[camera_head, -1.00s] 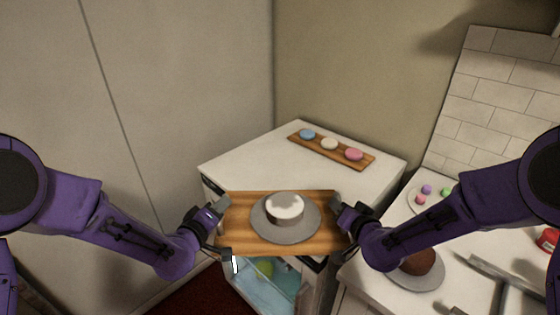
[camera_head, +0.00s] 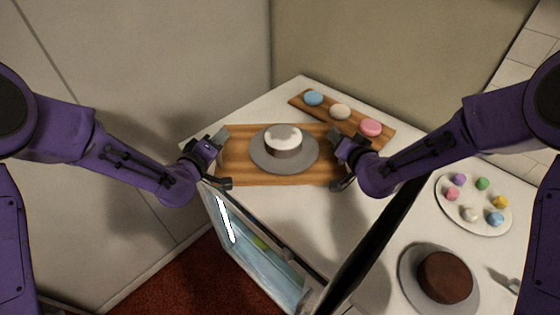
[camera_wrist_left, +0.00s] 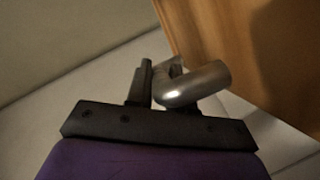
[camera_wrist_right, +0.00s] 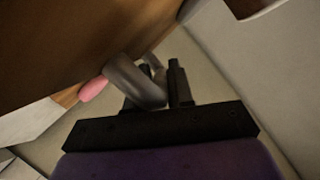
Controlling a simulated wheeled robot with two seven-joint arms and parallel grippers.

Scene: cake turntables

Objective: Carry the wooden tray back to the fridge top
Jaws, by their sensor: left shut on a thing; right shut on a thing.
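The wooden tray (camera_head: 235,162) is held level between my two grippers, with a grey turntable (camera_head: 256,160) and a small white-topped cake (camera_head: 284,148) on it. My left gripper (camera_head: 217,150) is shut on the tray's left handle, a metal bar seen in the left wrist view (camera_wrist_left: 195,84). My right gripper (camera_head: 343,155) is shut on the right handle, which shows in the right wrist view (camera_wrist_right: 133,82). In the head view the tray appears over the white fridge top (camera_head: 287,208). I cannot tell whether it touches the surface.
A narrow board (camera_head: 354,123) with blue, cream and pink macarons lies along the back of the fridge top, close behind the tray's right side. The fridge door (camera_head: 385,232) stands open in front. At right, the counter holds a plate (camera_head: 466,222) of coloured sweets and a chocolate cake (camera_head: 445,277).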

